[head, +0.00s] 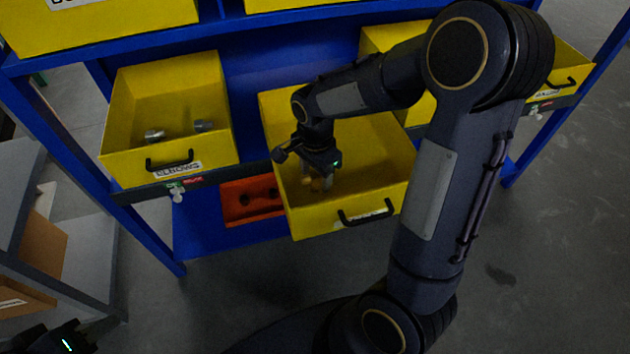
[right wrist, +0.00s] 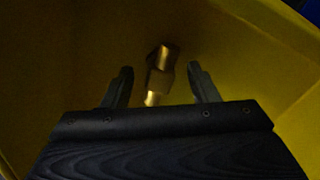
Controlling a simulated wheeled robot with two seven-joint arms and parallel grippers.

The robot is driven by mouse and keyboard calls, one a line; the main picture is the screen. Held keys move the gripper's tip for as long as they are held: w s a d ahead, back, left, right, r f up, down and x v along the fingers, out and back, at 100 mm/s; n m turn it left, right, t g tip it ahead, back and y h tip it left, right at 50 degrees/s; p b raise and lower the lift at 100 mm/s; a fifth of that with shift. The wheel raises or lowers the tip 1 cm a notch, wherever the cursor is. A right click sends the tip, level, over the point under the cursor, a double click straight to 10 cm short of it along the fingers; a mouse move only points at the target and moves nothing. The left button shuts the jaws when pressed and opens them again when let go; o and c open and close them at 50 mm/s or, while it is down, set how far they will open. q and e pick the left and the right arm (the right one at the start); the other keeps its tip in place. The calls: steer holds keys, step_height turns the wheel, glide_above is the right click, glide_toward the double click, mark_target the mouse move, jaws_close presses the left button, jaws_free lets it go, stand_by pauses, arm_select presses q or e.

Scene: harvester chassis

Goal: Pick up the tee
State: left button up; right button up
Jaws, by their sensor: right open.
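The tee is a small brass-coloured fitting (right wrist: 160,75) inside the pulled-out middle yellow bin (head: 375,165). In the right wrist view it lies between the two dark fingers of my right gripper (right wrist: 159,72), with gaps on both sides. In the head view my right gripper (head: 318,182) reaches down into this bin, and the brass fitting (head: 325,184) shows partly hidden at its fingers. The gripper is open. Part of my left gripper (head: 66,340) shows at the bottom left corner, away from the bins; its fingers cannot be made out.
A yellow bin labelled elbows (head: 215,95), holding metal fittings, stands to the left. An orange-red bin (head: 250,202) sits lower on the blue rack (head: 210,235). Another yellow bin (head: 565,60) is at the right, partly behind my arm. A grey shelf with boxes (head: 85,255) stands at left.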

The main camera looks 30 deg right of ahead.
mark_target(316, 174)
steer(key=shift+f, duration=0.9)
steer(key=shift+c, duration=0.3)
steer(key=c, duration=1.1)
steer(key=shift+o, duration=0.2)
steer(key=shift+r, duration=0.1)
step_height(316, 174, up, 10)
steer(key=p, duration=0.3)
